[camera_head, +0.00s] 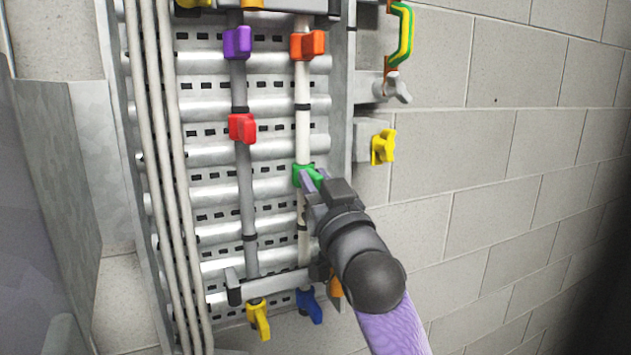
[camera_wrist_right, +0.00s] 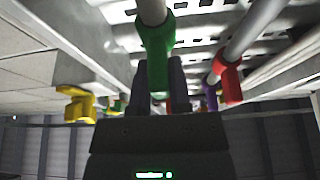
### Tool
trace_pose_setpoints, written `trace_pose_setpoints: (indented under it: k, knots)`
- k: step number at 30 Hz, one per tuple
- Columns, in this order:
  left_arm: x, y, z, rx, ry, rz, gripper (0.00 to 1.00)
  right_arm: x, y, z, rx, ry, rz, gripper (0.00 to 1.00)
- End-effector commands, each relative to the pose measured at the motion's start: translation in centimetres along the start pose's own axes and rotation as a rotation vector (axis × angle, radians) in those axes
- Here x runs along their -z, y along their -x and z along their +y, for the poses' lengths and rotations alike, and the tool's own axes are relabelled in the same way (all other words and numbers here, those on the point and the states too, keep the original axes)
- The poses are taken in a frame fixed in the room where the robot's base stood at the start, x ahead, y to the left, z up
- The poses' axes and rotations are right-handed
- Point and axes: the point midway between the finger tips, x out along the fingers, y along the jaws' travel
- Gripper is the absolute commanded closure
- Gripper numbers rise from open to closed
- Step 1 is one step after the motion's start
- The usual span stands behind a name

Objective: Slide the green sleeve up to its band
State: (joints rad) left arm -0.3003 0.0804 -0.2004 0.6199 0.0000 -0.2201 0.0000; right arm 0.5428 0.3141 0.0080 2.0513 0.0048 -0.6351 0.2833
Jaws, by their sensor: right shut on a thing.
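The green sleeve (camera_head: 302,170) sits on the pale right-hand rod (camera_head: 302,135). A dark band (camera_head: 302,107) is on that rod above the sleeve, with a clear stretch of bare rod between them. Another dark band (camera_head: 302,228) is below the sleeve. My right gripper (camera_head: 314,180) is shut on the green sleeve, reaching in from the lower right and hiding part of it. In the right wrist view, the green sleeve (camera_wrist_right: 158,42) stands between the two fingers of my right gripper (camera_wrist_right: 160,85). My left gripper is not in view.
An orange sleeve (camera_head: 307,45) is higher on the same rod. The grey rod to the left carries a purple sleeve (camera_head: 237,42) and a red sleeve (camera_head: 242,128). A yellow handle (camera_head: 383,146) juts out at the right. A block wall (camera_head: 510,150) fills the right side.

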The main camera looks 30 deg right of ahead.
Motion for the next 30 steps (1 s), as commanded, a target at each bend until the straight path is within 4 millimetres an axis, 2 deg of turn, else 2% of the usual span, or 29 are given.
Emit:
trace_pose_setpoints:
  k: [21,26,30]
  knots:
    - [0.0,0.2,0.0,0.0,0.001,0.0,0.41,0.2,-0.1,0.0,0.0,0.0,0.0,1.0]
    - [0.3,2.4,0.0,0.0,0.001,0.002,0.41,2.3,-1.0,0.0,0.0,0.0,0.0,1.0]
    - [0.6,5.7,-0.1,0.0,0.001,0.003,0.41,5.5,-2.3,0.0,0.0,-0.001,0.0,1.0]
